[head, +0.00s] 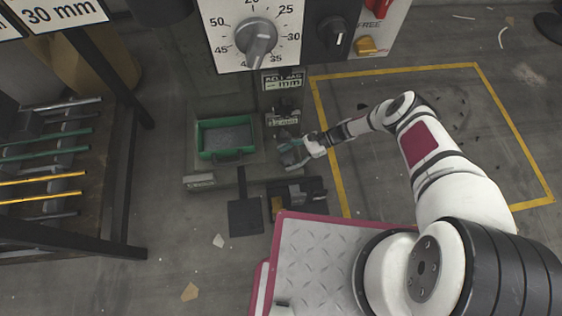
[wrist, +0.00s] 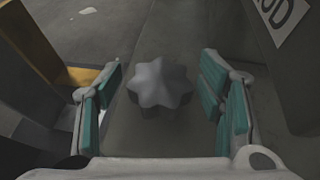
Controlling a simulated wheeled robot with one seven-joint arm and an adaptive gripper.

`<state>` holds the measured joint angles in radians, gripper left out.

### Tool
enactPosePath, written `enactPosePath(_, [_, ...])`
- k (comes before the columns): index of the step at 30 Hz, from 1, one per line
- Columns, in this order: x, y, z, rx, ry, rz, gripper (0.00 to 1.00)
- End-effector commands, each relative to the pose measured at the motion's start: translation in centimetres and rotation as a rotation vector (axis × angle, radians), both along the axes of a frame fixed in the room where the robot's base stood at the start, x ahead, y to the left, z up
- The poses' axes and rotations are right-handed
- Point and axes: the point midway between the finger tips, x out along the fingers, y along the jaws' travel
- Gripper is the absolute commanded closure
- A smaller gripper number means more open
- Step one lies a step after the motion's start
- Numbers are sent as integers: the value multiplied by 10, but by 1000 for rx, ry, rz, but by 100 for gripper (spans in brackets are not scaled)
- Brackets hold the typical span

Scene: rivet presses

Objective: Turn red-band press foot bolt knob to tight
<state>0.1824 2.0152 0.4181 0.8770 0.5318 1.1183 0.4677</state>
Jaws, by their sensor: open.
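In the wrist view a grey star-shaped knob (wrist: 160,84) with several rounded lobes sits on a grey surface. My gripper (wrist: 162,92) is open, with teal-padded fingers on the left and right of the knob. Gaps show between the knob and both fingers, so they look apart from it. In the head view my gripper (head: 291,149) is low at the right side of the press (head: 175,155), beside its base. The knob cannot be made out there. No red band shows clearly on the press in either view.
A green tray (head: 205,152) sits on the press base. Above are a numbered dial (head: 257,40), a black switch (head: 335,37) and a red-and-yellow control panel (head: 372,25). A rack of coloured rods (head: 45,180) stands at left. Yellow-lined floor (head: 500,110) at right is mostly clear.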

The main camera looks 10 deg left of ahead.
Motion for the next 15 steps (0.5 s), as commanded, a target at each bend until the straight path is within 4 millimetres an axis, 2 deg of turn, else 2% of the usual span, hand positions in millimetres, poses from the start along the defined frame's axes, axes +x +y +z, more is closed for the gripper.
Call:
enactPosePath(10, [1,1,-1,0,0,-2,38])
enactPosePath(15, [1,1,-1,0,0,-2,77])
